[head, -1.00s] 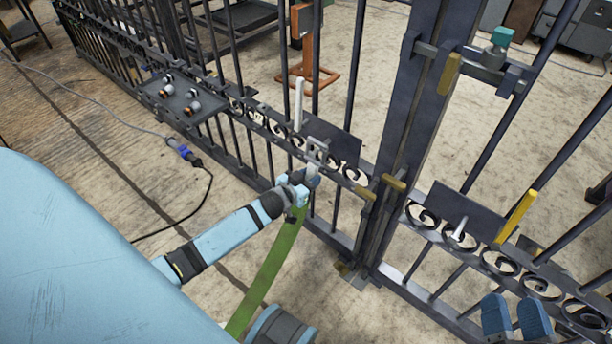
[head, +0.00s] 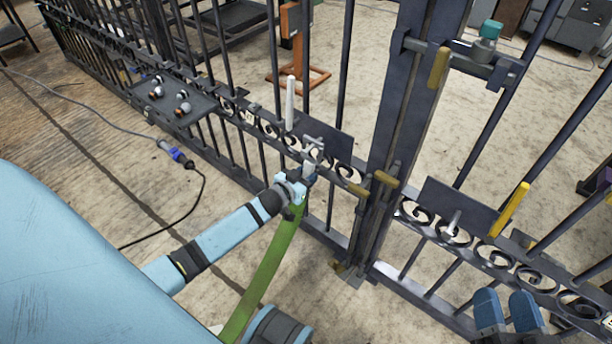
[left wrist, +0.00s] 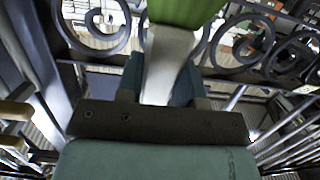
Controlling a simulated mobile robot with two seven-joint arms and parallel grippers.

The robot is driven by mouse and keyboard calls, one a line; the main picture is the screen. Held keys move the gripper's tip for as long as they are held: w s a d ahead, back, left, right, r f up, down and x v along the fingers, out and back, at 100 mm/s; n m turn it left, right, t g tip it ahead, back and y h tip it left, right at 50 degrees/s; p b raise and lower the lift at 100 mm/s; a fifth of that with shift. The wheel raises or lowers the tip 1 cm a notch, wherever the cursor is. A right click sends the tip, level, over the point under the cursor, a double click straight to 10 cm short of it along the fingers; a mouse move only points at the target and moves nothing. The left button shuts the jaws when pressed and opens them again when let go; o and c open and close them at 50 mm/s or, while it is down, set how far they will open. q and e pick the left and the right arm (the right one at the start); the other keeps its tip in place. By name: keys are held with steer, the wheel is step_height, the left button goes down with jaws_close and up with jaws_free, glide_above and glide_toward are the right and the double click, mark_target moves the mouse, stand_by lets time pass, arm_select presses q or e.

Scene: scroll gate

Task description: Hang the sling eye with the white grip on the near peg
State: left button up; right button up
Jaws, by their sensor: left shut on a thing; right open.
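My left gripper (head: 300,187) is shut on the white grip (head: 309,171), just in front of the scrollwork on the left gate panel. The white grip also shows between the blue fingers in the left wrist view (left wrist: 166,65). The green sling (head: 265,270) hangs from the grip toward the lower left. A small grey fitting (head: 313,149) sits just above the grip, before a dark plate (head: 328,136); I cannot tell whether the eye is around a peg there. A short pale peg (head: 453,222) stands out from the right leaf's plate. My right gripper (head: 506,309) is open and empty.
A white upright bar (head: 290,103) stands on the left panel and a yellow one (head: 512,210) on the right. The gate post (head: 405,110) with latch parts rises between them. A small shelf (head: 160,100) holds round parts. A cable (head: 185,160) lies on the floor.

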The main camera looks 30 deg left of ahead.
arm_select(q)
steer(key=o, duration=1.2)
arm_select(e)
steer(key=shift+f, duration=0.1)
arm_select(q)
steer(key=shift+o, duration=0.7)
steer(key=shift+f+b, duration=1.1)
steer(key=shift+f, duration=0.55)
steer(key=shift+f+b, duration=0.5)
steer(key=shift+f, duration=0.25)
step_height(320, 180, down, 7)
steer(key=b, duration=0.4)
steer(key=shift+r, duration=0.15)
arm_select(e)
steer(key=shift+w+d+f+n+y, duration=0.2)
steer(key=shift+w+d+f+n, duration=0.15)
steer(key=shift+w+f+n, duration=0.4)
steer(key=shift+w+d+f+n+y, duration=0.25)
steer(key=shift+w+f+n, duration=0.2)
steer(key=shift+f+n, duration=0.55)
